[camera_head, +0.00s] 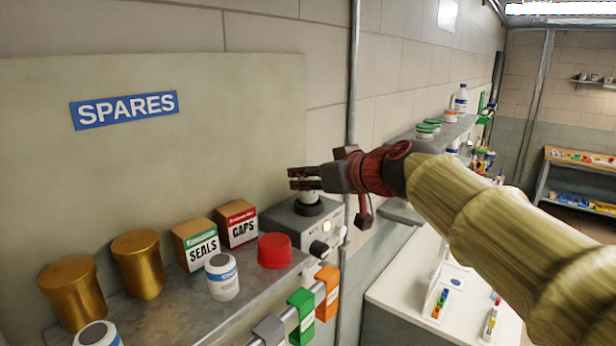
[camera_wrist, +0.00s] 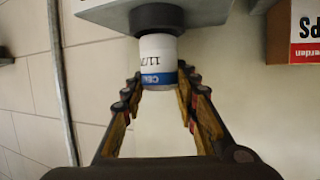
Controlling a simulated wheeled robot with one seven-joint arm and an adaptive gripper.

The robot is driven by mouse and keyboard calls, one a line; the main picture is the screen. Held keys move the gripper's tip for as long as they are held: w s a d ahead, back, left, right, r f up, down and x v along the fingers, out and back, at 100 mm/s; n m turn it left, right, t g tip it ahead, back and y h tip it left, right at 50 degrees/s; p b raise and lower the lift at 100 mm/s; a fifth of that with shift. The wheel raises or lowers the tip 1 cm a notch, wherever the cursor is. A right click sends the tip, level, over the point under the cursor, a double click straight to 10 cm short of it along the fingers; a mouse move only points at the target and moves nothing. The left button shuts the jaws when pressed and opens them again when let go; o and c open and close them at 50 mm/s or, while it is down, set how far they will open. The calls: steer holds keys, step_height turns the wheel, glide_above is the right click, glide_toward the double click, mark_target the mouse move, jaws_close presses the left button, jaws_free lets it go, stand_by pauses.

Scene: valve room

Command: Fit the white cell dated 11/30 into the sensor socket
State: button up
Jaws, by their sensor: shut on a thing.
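The white cell (camera_wrist: 157,52) has a blue band and an upside-down date starting with 11 in the wrist view; the rest of the date is hard to read. Its far end meets the dark ring socket (camera_wrist: 157,18) on the grey sensor box (camera_head: 290,222). In the head view the white cell (camera_head: 309,196) stands upright at the socket ring (camera_head: 308,208); I cannot tell how deep it sits. My gripper (camera_head: 305,179) is shut on the cell's upper part, its fingers on either side and partly hiding it.
Two other white cells stand on the shelf, one by the red cap (camera_head: 275,250) and one (camera_head: 97,334) at the front. Gold canisters (camera_head: 139,264), a SEALS box (camera_head: 196,245) and a CAPS box (camera_head: 237,224) stand left of the sensor box. Coloured clips hang on the front rail.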

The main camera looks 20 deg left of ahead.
steer(key=shift+f+b, duration=0.75)
steer(key=shift+b, duration=0.65)
stand_by(0.8)
steer(key=o, duration=1.2)
steer(key=shift+o, duration=0.2)
